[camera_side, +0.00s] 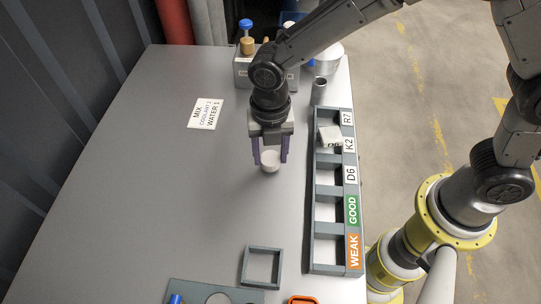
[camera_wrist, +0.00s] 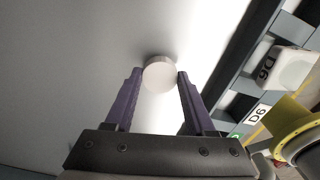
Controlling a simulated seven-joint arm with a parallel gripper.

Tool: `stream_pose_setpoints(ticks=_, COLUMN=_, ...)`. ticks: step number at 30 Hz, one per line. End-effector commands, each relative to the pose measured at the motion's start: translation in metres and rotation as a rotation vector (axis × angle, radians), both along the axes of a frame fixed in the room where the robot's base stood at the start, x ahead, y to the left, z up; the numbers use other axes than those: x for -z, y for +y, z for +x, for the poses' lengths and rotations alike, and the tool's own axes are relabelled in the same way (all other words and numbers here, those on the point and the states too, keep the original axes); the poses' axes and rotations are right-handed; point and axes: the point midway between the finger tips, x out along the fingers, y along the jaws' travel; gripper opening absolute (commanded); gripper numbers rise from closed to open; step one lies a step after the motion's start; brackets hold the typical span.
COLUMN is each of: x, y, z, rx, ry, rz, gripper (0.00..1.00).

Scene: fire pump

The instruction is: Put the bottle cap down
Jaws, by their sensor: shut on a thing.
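The bottle cap (camera_side: 270,161) is a small white disc between the purple fingers of my gripper (camera_side: 270,158), over the middle of the grey table. In the wrist view the round cap (camera_wrist: 159,75) sits between the two fingertips of my gripper (camera_wrist: 158,78). My gripper is shut on the cap and points down. The cap is at or very close to the table top; a dark shadow lies right beside it in the wrist view. I cannot tell whether it touches the table.
A labelled rack (camera_side: 326,190) stands to the right, with a white block (camera_side: 329,137) in its K2 slot. A square frame (camera_side: 262,267) lies at the front. The table's left side is clear around a sign (camera_side: 205,113).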

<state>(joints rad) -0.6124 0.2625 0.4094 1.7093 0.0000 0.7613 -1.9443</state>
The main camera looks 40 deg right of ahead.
Motion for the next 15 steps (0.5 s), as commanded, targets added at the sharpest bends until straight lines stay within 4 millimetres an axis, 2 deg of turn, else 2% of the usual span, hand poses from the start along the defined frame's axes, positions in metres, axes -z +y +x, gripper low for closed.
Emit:
stream_pose_setpoints(ticks=3, x=0.014, y=0.000, z=0.000, rx=0.000, ry=0.001, rz=0.000, gripper=0.06)
stream_pose_setpoints(ticks=14, x=0.017, y=0.000, z=0.000, rx=0.000, ry=0.000, rz=0.000, gripper=0.06)
stream_pose_setpoints(ticks=15, x=0.018, y=0.000, z=0.000, rx=0.000, ry=0.000, rz=0.000, gripper=0.57)
